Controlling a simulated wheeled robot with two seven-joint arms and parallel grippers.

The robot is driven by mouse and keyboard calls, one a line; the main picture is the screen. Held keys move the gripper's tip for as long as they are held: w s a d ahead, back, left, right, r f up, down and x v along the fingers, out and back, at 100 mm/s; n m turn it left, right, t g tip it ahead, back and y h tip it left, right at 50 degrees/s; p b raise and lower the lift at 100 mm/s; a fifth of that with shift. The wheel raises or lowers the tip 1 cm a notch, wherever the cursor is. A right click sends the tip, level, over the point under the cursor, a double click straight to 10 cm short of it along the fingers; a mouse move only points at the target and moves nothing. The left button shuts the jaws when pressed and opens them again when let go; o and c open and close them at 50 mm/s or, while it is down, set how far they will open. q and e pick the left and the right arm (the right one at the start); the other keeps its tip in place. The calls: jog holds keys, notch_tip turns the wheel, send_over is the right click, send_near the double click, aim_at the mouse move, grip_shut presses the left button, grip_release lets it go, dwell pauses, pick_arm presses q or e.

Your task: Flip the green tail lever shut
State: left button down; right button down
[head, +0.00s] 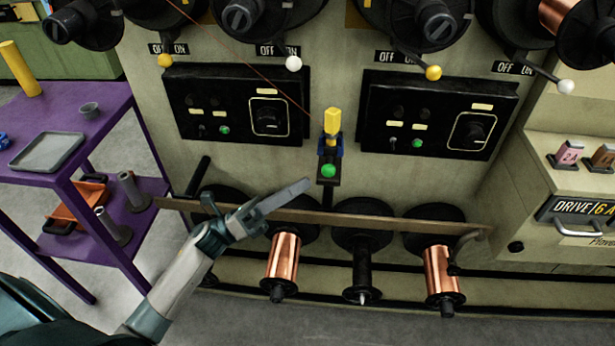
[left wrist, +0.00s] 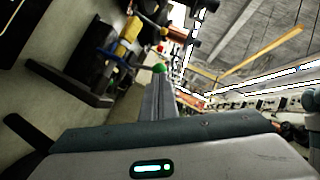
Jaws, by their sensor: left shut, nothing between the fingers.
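The green knob (head: 328,170) of the tail lever shows at the lower part of a small black bracket (head: 328,183) on the machine front. A yellow block (head: 332,121) and a blue clamp piece (head: 321,146) sit above it. My left gripper (head: 307,183) is shut and empty, its tips just left of and slightly below the knob. In the left wrist view the green knob (left wrist: 160,69) shows right at the end of the closed fingers (left wrist: 157,84); I cannot tell whether they touch. The lever's arm is mostly hidden. My right gripper is in neither view.
A long wooden bar (head: 365,219) runs across below the bracket, above copper spools (head: 283,260) and an empty black spool (head: 363,270). Black control panels (head: 238,105) flank the bracket. A purple cart (head: 110,105) stands at the left. A thin wire runs down to the yellow block.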

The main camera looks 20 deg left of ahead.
aim_at(329, 163)
pick_arm(q)
jog(key=shift+p+x, duration=0.4)
jog(key=shift+x, duration=1)
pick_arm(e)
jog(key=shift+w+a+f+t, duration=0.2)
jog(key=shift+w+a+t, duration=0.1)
